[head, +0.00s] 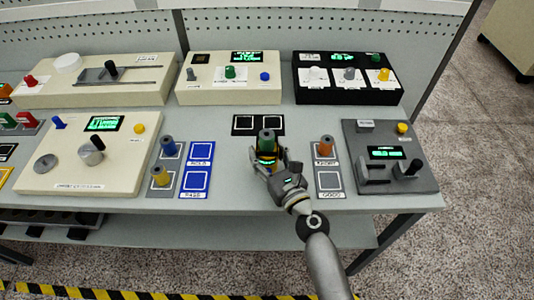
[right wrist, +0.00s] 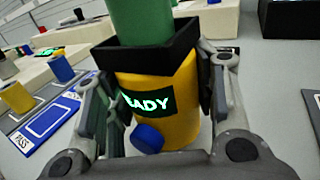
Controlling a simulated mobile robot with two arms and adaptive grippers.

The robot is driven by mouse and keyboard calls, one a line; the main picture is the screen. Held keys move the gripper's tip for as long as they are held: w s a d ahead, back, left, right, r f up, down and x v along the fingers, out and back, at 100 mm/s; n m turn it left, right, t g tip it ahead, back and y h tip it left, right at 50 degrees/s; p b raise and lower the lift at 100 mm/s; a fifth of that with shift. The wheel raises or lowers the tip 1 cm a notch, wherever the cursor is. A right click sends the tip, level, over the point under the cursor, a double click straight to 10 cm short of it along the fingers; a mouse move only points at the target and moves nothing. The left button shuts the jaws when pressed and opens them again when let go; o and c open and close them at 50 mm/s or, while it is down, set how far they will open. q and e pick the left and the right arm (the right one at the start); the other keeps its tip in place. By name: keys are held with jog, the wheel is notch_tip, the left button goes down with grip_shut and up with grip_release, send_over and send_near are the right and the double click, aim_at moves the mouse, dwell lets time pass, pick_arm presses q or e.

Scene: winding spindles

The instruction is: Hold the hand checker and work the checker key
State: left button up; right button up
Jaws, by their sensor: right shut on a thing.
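The hand checker (head: 267,155) is upright at the front middle of the table. In the right wrist view it is a yellow body (right wrist: 178,80) with a black square collar, a lit green display (right wrist: 147,102) reading "EADY" with its left edge hidden, and a round blue key (right wrist: 148,138) low on the front. A green spindle (head: 267,137) stands up out of the collar; it also shows in the right wrist view (right wrist: 142,20). My right gripper (head: 268,163) is shut around the yellow body, one finger on each side. I cannot tell whether the checker touches the table. My left gripper is out of view.
A grey tray (head: 329,180) with an orange spindle lies to the right, beside a dark grey console (head: 385,130). A black two-square pad (head: 258,124) is just behind. Several consoles line the back.

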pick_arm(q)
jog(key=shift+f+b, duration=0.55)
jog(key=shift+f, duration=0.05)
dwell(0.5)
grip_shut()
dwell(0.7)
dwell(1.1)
